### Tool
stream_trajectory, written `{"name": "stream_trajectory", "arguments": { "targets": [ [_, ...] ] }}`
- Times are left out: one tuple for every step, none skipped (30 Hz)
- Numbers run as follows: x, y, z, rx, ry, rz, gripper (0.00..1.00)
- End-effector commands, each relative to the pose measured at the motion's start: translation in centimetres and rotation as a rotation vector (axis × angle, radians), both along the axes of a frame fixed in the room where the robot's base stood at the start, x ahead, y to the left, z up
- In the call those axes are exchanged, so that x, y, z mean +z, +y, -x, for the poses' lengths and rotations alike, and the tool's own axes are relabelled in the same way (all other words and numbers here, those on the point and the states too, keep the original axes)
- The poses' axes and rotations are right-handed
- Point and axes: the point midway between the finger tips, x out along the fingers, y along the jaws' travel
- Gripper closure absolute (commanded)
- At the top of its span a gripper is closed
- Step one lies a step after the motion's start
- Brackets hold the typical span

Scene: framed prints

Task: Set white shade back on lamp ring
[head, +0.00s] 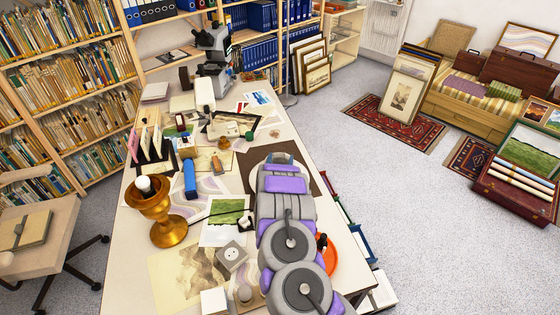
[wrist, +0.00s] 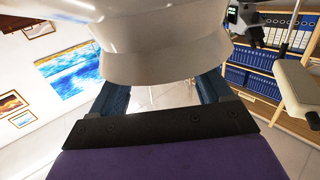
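In the wrist view a large cream-white rounded body with a flared lower rim (wrist: 165,62), which looks like the shade, fills the top centre, very close. My gripper (wrist: 163,92) has its two dark blue fingers spread apart under that rim, with a gap between them. The rim hides the fingertips, and I see no clear grip. In the head view my gripper (head: 280,158) is over the middle of the table.
The long table (head: 135,262) is crowded. An orange dish (head: 329,257) lies right of my arm. Bookshelves line the left; floor at right is partly clear.

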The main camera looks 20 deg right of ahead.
Motion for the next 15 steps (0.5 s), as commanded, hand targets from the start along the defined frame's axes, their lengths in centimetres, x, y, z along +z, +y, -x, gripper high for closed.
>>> {"name": "stream_trajectory", "arguments": {
  "targets": [
    [-0.1, 0.1, 0.0, 0.0, 0.001, 0.0, 0.21],
    [-0.1, 0.1, 0.0, 0.0, 0.001, 0.0, 0.21],
    [-0.1, 0.1, 0.0, 0.001, 0.001, 0.0, 0.21],
    [-0.1, 0.1, 0.0, 0.001, 0.001, 0.0, 0.21],
    [0.0, 0.1, 0.0, 0.0, 0.001, 0.0, 0.21],
    [0.1, 0.1, 0.0, 0.0, 0.001, 0.0, 0.21],
    [0.3, 0.1, 0.0, 0.0, 0.001, -0.001, 0.21],
    [0.3, 0.1, 0.1, 0.001, 0.002, -0.001, 0.21],
    [0.3, 0.3, 0.3, 0.001, 0.002, -0.002, 0.21],
    [0.3, 0.4, 0.5, 0.001, 0.002, -0.002, 0.21],
    [0.3, 0.6, 0.8, 0.001, 0.003, -0.002, 0.21],
    [0.3, 0.8, 1.1, 0.001, 0.003, -0.003, 0.21],
    [0.4, 1.0, 1.4, 0.001, 0.003, -0.003, 0.21],
    [0.4, 1.2, 1.8, 0.001, 0.003, -0.003, 0.21],
    [0.5, 1.6, 2.3, 0.001, 0.003, -0.003, 0.21]
  ]
}}
